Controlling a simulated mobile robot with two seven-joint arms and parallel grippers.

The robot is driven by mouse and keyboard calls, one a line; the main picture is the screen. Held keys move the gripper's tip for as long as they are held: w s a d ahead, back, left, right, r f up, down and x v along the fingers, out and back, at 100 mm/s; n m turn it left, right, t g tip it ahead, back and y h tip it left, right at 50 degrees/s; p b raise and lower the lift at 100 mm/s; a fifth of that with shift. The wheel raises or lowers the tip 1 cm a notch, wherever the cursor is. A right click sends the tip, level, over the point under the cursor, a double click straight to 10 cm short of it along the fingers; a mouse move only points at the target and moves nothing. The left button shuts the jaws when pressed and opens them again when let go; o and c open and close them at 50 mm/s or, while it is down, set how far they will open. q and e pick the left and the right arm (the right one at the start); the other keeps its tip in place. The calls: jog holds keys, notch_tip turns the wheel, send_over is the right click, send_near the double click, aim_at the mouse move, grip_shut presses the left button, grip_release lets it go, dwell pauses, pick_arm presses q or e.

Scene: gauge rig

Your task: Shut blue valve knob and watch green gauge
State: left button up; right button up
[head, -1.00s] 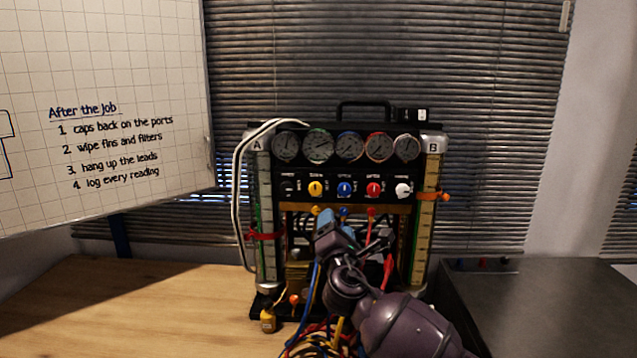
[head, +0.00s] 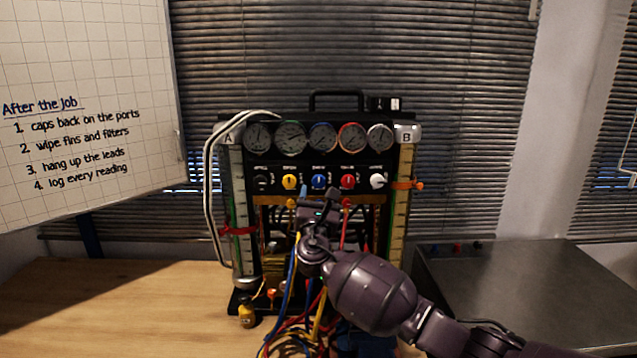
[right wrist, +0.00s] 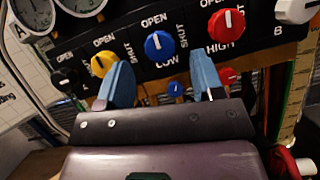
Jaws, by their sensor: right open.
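The blue valve knob (head: 319,181) is in the row of knobs on the rig's black panel, below the gauges. In the right wrist view the blue knob (right wrist: 159,46) has a white pointer line standing nearly upright, near its OPEN label; SHUT is to its right. The green-rimmed gauge (head: 290,137) is second from the left; its needle is too small to read surely. My right gripper (head: 318,197) is open just below and in front of the blue knob. Its blue-grey fingers (right wrist: 162,75) are apart, one on each side below the knob, with nothing between them. My left gripper is out of view.
The yellow knob (right wrist: 104,63) and red knob (right wrist: 226,24) are close on either side. Coloured hoses (head: 290,310) hang in front of the rig. A grey box (head: 530,290) stands at right. The wooden table (head: 120,300) is clear at left.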

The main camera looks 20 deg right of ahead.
aim_at(319, 184)
jog(key=shift+x, duration=2.1)
jog(key=shift+c, duration=0.3)
